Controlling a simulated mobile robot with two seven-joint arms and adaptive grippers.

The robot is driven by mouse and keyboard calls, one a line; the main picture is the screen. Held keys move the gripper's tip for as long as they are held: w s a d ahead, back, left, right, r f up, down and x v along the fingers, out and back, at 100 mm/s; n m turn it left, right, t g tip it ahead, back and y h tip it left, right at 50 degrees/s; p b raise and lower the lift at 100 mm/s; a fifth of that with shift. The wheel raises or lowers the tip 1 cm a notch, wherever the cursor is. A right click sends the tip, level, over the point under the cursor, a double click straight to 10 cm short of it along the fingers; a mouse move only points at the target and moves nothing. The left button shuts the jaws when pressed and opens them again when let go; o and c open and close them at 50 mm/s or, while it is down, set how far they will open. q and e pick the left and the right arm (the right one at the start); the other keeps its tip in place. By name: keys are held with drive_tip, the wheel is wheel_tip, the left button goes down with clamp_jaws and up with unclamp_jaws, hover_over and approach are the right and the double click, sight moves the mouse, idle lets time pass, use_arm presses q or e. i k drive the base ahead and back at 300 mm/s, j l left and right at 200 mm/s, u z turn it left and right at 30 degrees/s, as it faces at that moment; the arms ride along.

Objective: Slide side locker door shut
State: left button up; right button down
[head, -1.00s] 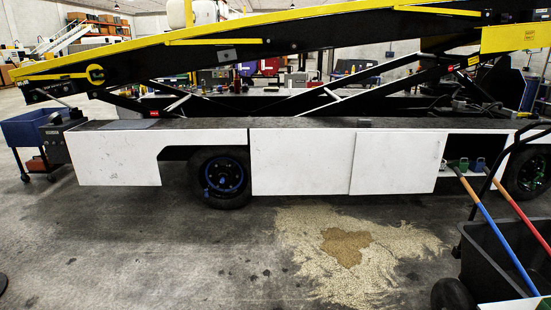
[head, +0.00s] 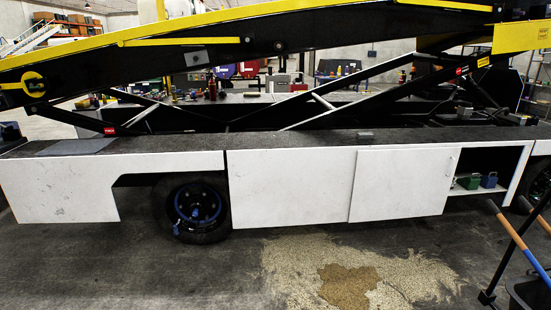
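The side locker door (head: 403,184) is a white sliding panel on the side of the belt loader. It overlaps the right end of a fixed white panel (head: 290,188) and has a small handle near its upper right edge. To its right, the side locker (head: 490,162) stands open as a dark gap. Neither of my grippers shows in the head view.
A patch of spilled granules with a darker wet middle (head: 347,286) lies on the concrete floor before the door. A dark cart (head: 528,292) with long-handled tools stands at the lower right. A wheel (head: 198,207) shows left of the panels. The floor at lower left is clear.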

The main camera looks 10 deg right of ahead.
sight(388, 184)
drive_tip(key=i+z, duration=0.1)
drive_tip(key=i, duration=0.6)
drive_tip(key=i+j+z, duration=0.1)
drive_tip(key=i, duration=0.65)
drive_tip(key=i+l, duration=0.15)
drive_tip(key=i, duration=0.5)
drive_tip(key=i+l+z, duration=0.1)
drive_tip(key=i, duration=0.6)
drive_tip(key=i+l+u, duration=0.15)
drive_tip(key=i+l, duration=0.15)
drive_tip(key=i, duration=0.15)
